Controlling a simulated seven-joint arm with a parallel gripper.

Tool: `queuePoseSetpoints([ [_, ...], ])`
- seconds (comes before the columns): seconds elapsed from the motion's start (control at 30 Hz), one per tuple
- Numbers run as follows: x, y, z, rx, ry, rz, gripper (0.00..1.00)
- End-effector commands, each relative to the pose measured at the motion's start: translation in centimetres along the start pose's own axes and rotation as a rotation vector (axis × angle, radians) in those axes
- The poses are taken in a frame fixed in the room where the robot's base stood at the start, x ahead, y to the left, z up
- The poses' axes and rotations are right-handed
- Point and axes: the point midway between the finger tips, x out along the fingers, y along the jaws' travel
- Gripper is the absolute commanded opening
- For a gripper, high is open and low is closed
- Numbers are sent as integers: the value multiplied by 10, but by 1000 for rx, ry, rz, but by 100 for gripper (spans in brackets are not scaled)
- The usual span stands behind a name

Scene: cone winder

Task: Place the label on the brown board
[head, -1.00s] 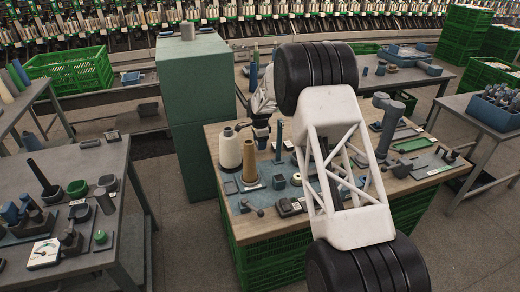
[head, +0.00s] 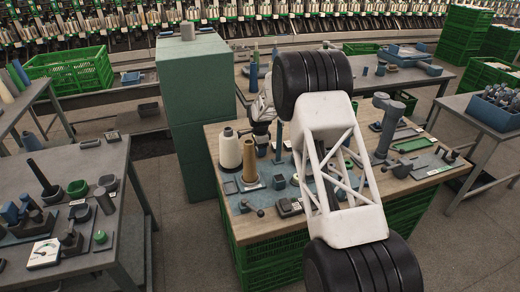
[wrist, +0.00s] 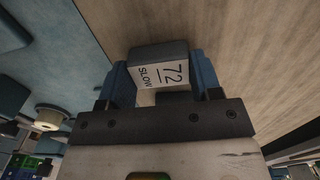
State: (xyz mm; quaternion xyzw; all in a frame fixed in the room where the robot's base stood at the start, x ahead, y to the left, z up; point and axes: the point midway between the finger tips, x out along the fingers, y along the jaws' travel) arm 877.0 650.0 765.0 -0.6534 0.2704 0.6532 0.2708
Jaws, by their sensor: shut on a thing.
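The label is a dark grey block with a white face printed "72 SLOW" (wrist: 163,72) in the wrist view. My gripper (wrist: 160,88) is shut on it, with one blue finger on each side. The label is over the wooden bench top, near the edge of the blue mat. In the head view my gripper (head: 261,138) is small, at the far side of the bench behind the tan cone, and the label cannot be made out. A small flat brown square (head: 230,187) lies on the mat's left end; I cannot tell whether it is the brown board.
A white yarn cone (head: 230,150) and a tan cone (head: 250,162) stand upright on the blue mat (head: 275,200). A grey post (head: 388,130) stands at the right. A green cabinet (head: 190,110) rises left of the bench. My arm hides the bench's middle.

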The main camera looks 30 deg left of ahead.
Motion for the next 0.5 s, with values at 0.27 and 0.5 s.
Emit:
queuePoseSetpoints([
  [0.27,2,0,0,0,0,0,77],
  [0.5,3,0,0,0,0,0,84],
])
